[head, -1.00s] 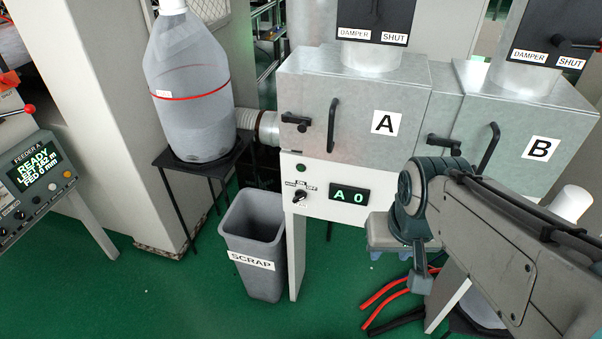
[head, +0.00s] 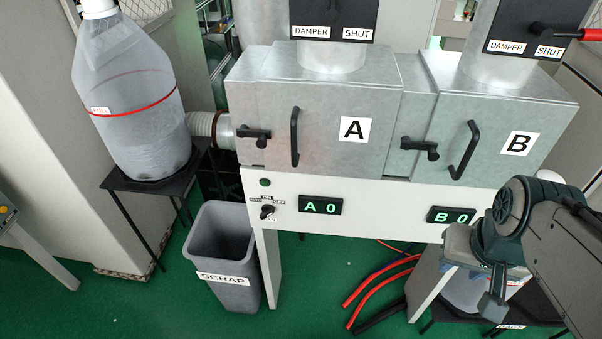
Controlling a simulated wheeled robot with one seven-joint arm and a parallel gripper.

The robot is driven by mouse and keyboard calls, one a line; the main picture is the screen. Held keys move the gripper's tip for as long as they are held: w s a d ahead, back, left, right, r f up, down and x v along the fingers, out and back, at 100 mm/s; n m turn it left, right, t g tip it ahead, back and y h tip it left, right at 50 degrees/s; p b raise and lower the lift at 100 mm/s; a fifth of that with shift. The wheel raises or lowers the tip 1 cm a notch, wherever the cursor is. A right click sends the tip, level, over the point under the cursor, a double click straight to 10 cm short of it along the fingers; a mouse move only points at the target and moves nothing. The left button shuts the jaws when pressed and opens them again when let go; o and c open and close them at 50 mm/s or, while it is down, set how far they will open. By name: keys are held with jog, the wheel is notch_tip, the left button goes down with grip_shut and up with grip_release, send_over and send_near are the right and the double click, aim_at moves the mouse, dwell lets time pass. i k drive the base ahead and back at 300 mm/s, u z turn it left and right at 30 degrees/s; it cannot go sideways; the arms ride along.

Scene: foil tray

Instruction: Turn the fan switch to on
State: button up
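The fan switch (head: 267,212) is a small black rotary knob on the white panel under box A. Its labels read ON and OFF, with a third label at left too small to read surely. The knob looks turned toward the upper right, but its exact setting is hard to tell. A dark green lamp (head: 265,182) sits just above it. My gripper (head: 468,291) is at the lower right, in front of the panel and well to the right of the switch. It points downward, apart from everything nearby, and its fingertips are not clear.
Displays A 0 (head: 320,205) and B 0 (head: 451,215) are on the panel. Box A (head: 340,90) and box B (head: 500,110) have protruding handles and latches. A scrap bin (head: 222,255) stands below left of the switch. Red hoses (head: 385,285) lie on the green floor.

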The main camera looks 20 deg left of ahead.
aim_at(267, 209)
jog(key=z, duration=0.05)
jog(key=i, duration=0.15)
jog(key=u, duration=2.2)
